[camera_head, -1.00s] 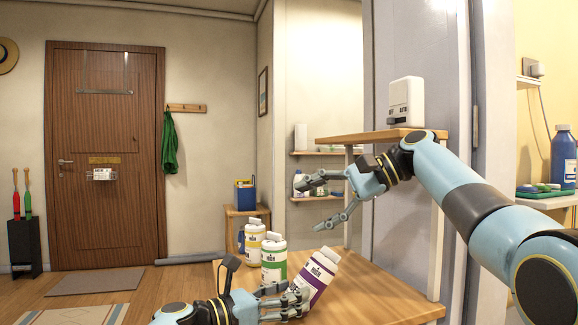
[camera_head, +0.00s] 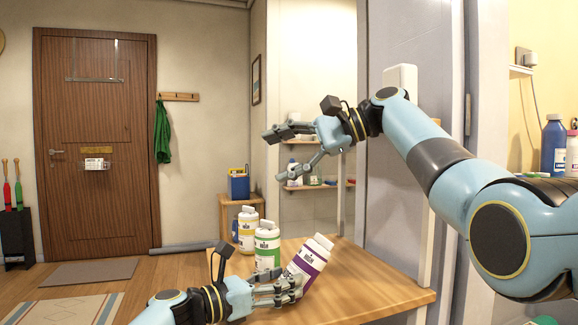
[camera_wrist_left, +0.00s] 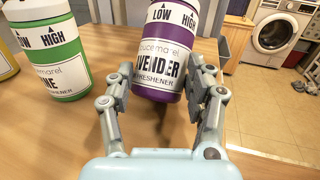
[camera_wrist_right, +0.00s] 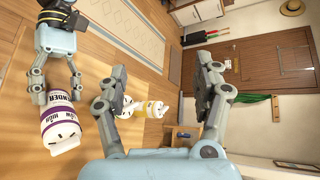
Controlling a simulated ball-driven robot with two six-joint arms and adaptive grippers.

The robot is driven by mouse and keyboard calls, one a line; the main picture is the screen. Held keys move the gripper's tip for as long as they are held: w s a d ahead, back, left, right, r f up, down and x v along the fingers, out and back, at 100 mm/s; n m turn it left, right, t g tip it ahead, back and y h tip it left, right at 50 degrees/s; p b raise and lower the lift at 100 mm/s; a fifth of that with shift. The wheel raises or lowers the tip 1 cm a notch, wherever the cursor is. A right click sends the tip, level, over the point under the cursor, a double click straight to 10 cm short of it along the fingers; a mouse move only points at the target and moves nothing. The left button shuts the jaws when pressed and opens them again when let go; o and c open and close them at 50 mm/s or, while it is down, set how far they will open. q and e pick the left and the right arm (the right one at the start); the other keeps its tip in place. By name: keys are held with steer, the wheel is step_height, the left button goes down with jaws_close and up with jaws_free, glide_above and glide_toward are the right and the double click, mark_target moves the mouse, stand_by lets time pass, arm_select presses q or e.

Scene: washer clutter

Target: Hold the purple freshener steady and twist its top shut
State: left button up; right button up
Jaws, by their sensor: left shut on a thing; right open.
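The purple freshener (camera_head: 307,260) is a white-labelled bottle with a purple band, tilted to the right above the wooden table. My left gripper (camera_head: 290,290) is shut on its lower part; in the left wrist view the fingers (camera_wrist_left: 163,100) stand on both sides of the purple freshener (camera_wrist_left: 165,50). Its white top (camera_wrist_right: 64,140) shows in the right wrist view and is free of any gripper. My right gripper (camera_head: 277,155) is open and empty, in the air above and to the left of the purple freshener. The right wrist view shows its fingers spread (camera_wrist_right: 165,90).
A green freshener (camera_head: 267,247) and a yellow freshener (camera_head: 247,230) stand upright on the table (camera_head: 385,290), left of the purple one. The table's right part is clear. A grey wall column (camera_head: 410,180) rises behind the table. A stool with a blue box (camera_head: 239,187) stands farther back.

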arm_select(q)
steer(key=shift+f, duration=0.1)
arm_select(e)
steer(key=d+f+h, duration=0.5)
steer(key=h, duration=0.4)
glide_toward(321, 245)
steer(key=w+v, duration=0.1)
steer(key=v, duration=0.2)
steer(key=shift+m, duration=0.4)
steer(key=x, duration=1)
steer(key=shift+d+f, duration=0.15)
steer(key=shift+f, duration=0.15)
